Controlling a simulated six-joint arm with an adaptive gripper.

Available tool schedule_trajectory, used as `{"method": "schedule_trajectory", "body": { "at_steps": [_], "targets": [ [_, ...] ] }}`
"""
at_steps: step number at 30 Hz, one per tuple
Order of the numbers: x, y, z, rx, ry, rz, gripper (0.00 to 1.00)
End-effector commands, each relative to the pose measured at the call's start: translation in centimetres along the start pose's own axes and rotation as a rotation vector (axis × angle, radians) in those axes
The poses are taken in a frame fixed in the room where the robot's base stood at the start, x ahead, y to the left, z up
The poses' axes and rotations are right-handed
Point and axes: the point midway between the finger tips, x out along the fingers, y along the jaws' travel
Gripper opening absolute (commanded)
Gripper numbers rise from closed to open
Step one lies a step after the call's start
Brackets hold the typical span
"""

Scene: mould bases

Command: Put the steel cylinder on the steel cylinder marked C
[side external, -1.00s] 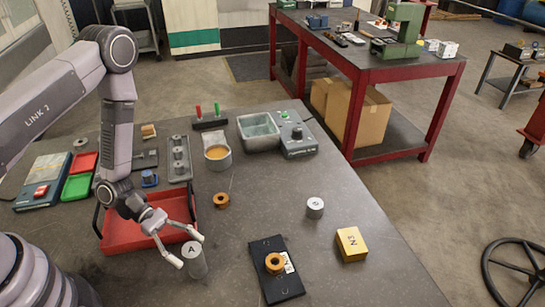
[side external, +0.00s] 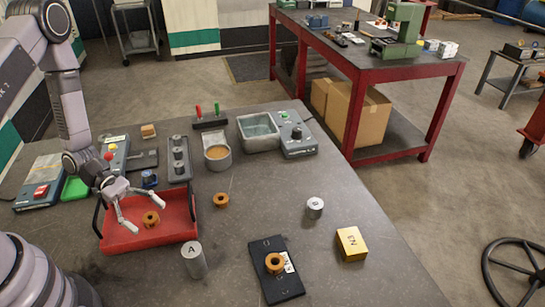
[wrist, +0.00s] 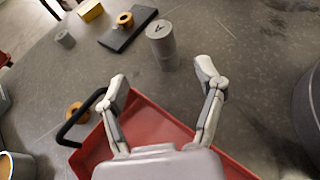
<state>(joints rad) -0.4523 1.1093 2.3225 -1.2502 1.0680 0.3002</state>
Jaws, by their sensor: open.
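A tall steel cylinder marked A (side external: 194,262) stands upright on the table in front of the red tray; it also shows in the wrist view (wrist: 163,48). I cannot tell whether it is one piece or two stacked. A shorter steel cylinder (side external: 315,208) stands farther right, and in the wrist view (wrist: 65,39) at upper left; its mark is too small to read surely. I see no clear C. My gripper (side external: 148,217) is open and empty over the red tray, left of cylinder A and apart from it. Its spread fingers show in the wrist view (wrist: 160,73).
The red tray (side external: 172,237) has raised walls, a dark handle and a brass ring (side external: 151,218) in it. Another brass ring (side external: 221,199) lies beside it. A black plate (side external: 278,283) bears a brass ring. A yellow block (side external: 351,244) is at right.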

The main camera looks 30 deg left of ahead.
Motion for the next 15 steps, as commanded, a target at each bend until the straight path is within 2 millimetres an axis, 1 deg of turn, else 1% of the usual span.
{"method": "schedule_trajectory", "body": {
  "at_steps": [1, 5, 8, 11, 15],
  "targets": [
    [-0.6, 0.0, 0.0, 0.001, 0.001, 0.002, 0.69],
    [-1.5, 0.1, 0.4, 0.021, 0.01, -0.009, 0.69],
    [-2.4, 0.3, 2.2, 0.106, 0.042, -0.05, 0.69],
    [-3.7, 0.5, 5.3, 0.258, 0.108, -0.127, 0.69],
    [-5.8, -0.2, 10.4, 0.521, 0.244, -0.262, 0.69]
  ]
}}
